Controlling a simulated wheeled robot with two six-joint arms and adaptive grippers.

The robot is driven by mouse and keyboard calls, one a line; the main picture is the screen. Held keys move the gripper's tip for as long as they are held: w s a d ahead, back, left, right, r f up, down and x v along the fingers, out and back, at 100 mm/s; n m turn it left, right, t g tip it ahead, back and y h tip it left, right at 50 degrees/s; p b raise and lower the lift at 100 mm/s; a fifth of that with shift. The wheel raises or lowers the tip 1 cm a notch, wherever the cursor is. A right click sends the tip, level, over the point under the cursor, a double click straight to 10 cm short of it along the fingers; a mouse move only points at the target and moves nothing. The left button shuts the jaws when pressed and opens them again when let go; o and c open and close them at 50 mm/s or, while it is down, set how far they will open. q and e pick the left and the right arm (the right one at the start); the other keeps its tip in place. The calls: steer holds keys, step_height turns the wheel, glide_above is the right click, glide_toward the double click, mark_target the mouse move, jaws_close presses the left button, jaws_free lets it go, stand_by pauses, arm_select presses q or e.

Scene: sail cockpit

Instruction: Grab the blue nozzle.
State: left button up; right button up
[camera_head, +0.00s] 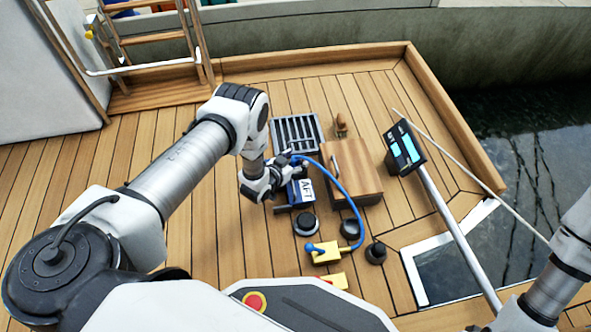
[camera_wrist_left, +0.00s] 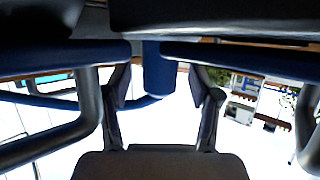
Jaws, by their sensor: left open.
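The blue nozzle (camera_wrist_left: 158,70) shows in the left wrist view as a short blue cylinder between my open left fingers. It appears clear of both fingers, though its top is hidden behind the gripper parts. In the head view the nozzle end (camera_head: 297,159) is small and partly hidden by my left gripper (camera_head: 281,170). A blue hose (camera_head: 343,188) curves from there down to the yellow box on the deck. My left gripper is open, right at the nozzle, above a blue box marked AFT (camera_head: 301,191). My right gripper is out of view.
A wooden box (camera_head: 352,170) and a metal grate (camera_head: 297,132) are close by. Yellow boxes (camera_head: 326,252) and dark round fittings (camera_head: 305,224) sit nearer me. A display on a pole (camera_head: 404,148) stands to the right, before the water. The left deck is clear.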

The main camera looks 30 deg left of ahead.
arm_select(q)
jaws_close()
steer(key=shift+r, duration=0.1)
